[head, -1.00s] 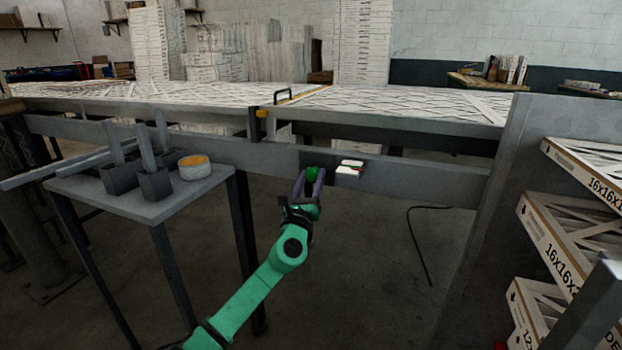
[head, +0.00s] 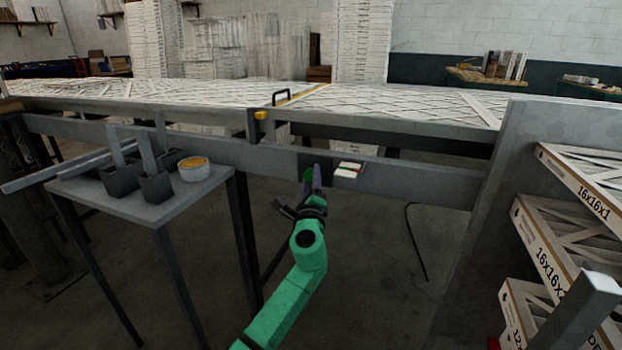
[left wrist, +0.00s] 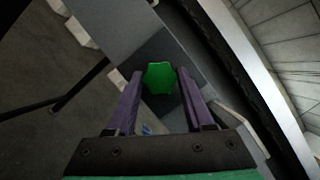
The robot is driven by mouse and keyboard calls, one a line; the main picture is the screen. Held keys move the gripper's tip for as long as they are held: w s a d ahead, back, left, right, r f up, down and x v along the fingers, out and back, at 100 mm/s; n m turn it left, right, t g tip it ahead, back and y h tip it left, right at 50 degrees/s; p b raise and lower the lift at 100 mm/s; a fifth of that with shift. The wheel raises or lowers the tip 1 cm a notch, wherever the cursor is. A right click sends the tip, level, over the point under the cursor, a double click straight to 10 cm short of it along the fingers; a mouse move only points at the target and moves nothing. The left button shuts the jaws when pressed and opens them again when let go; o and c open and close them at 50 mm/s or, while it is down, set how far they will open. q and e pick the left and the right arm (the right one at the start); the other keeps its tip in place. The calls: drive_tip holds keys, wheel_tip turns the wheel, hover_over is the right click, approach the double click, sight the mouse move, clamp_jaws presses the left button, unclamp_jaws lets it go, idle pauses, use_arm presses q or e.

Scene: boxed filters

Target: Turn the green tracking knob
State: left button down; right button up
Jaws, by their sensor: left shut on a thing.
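The green tracking knob (left wrist: 159,78) is on a dark plate on the front rail (head: 420,184) of the long table. In the left wrist view it is a green, roughly six-sided knob between the tips of two purple fingers. My left gripper (left wrist: 160,88) is shut on the knob. In the head view the left gripper (head: 312,178) reaches up to the rail from below, and its fingers largely hide the knob. My right gripper is not in either view.
A small grey table (head: 150,208) with dark holders and a yellow-rimmed round tin (head: 194,169) stands at left. Boxed filters (head: 565,200) are racked at right. A black cable hangs below the rail.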

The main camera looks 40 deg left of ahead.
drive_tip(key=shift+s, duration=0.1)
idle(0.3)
use_arm(q)
drive_tip(key=shift+c, duration=1.4)
unclamp_jaws()
drive_tip(key=b+v, duration=0.1)
drive_tip(key=v, duration=1.3)
drive_tip(key=shift+s+d, duration=0.15)
drive_tip(key=shift+s, duration=0.05)
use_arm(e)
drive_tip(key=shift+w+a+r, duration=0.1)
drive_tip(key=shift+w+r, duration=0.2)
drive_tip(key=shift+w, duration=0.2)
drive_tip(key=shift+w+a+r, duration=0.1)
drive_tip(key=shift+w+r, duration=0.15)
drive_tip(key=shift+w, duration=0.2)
use_arm(q)
drive_tip(key=shift+f, duration=0.1)
